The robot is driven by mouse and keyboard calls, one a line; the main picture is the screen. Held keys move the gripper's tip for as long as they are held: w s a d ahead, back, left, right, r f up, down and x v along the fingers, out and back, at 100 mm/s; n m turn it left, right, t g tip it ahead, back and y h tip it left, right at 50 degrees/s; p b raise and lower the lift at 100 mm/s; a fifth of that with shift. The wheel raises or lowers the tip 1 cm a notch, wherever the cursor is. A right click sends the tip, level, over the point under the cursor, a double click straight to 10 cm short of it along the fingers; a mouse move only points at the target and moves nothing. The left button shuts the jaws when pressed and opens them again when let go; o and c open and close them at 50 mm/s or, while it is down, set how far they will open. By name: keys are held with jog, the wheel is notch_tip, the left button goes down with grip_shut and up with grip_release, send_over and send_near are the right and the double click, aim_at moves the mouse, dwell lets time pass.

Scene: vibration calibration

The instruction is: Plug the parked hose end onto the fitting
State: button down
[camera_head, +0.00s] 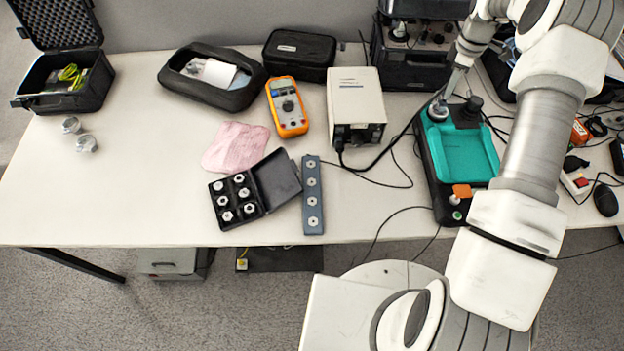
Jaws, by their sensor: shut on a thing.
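My gripper (443,98) reaches down from the upper right to the back left corner of a black device with a teal top (465,152). It is shut on a small grey round piece (438,112), which looks like the hose end. A thin black hose (398,139) runs from the front of a white box (356,103) toward this piece. The fitting cannot be made out clearly; I cannot tell whether the grey piece is seated on anything or held just above the device.
An orange multimeter (287,106), a pink cloth (235,147), an open box of round pieces (228,205) and a blue-grey bar (313,200) lie left of the white box. Black cases line the back. Cables and a mouse (605,199) lie right. The table's left front is clear.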

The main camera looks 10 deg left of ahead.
jog(key=shift+f, duration=0.5)
jog(key=shift+f+b, duration=0.25)
jog(key=shift+b, duration=0.15)
jog(key=shift+f+b, duration=0.65)
jog(key=shift+f, duration=0.1)
dwell(2.8)
jog(key=m, duration=0.4)
jog(key=shift+b, duration=0.3)
dwell(0.3)
jog(key=shift+m, duration=1)
jog(key=shift+s+m, duration=0.1)
jog(key=shift+m, duration=0.9)
